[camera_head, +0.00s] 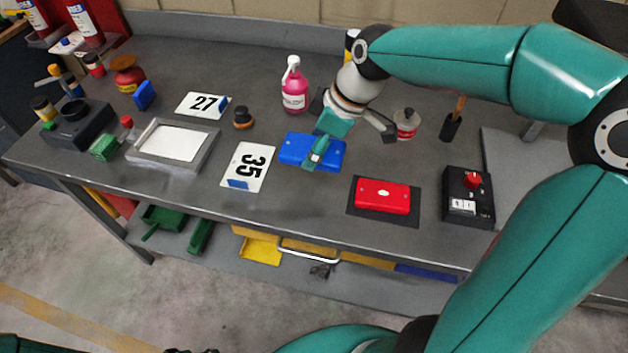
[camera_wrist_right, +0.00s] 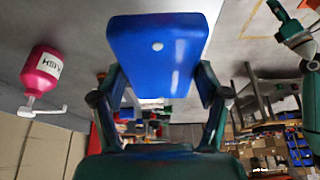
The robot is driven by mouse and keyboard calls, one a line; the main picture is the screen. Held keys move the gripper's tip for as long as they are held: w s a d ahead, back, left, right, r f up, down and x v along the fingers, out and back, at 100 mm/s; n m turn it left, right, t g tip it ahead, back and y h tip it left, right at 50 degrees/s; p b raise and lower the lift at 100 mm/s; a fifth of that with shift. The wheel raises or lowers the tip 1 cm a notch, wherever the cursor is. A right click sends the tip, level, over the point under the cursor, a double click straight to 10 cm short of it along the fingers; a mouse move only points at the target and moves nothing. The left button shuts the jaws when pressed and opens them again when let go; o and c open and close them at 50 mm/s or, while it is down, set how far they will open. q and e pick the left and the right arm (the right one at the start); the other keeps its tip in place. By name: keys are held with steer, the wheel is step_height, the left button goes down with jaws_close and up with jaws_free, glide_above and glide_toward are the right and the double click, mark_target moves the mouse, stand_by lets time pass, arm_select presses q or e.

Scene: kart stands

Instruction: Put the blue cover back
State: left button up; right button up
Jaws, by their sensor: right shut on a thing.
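The blue cover (camera_head: 296,149) is a flat blue slab with rounded corners, near the middle of the bench. My right gripper (camera_head: 318,148) reaches it from behind and is shut on it. In the right wrist view the cover (camera_wrist_right: 157,52) sits between the two fingers (camera_wrist_right: 160,88), its broad face with one pale round spot visible. The height of the cover over the bench is hard to tell. A red cover (camera_head: 382,195) lies on a dark pad (camera_head: 413,211) to the right. Of my left arm, only dark parts (camera_head: 190,351) show at the bottom edge; its fingers cannot be made out.
A white-labelled jar (camera_head: 406,124) stands to the right, with a black switch box (camera_head: 468,197) beyond the red cover. The bench's front strip is mostly clear.

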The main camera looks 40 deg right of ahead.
mark_target(341, 153)
step_height(341, 153, down, 12)
steer(key=shift+f, duration=0.25)
stand_by(0.3)
steer(key=shift+f, duration=0.1)
steer(key=o, duration=1.4)
steer(key=shift+a, duration=0.1)
steer(key=shift+c, duration=0.2)
steer(key=v, duration=1.1)
steer(key=shift+r, duration=0.25)
steer(key=shift+s+r, duration=0.15)
steer(key=shift+r, duration=0.15)
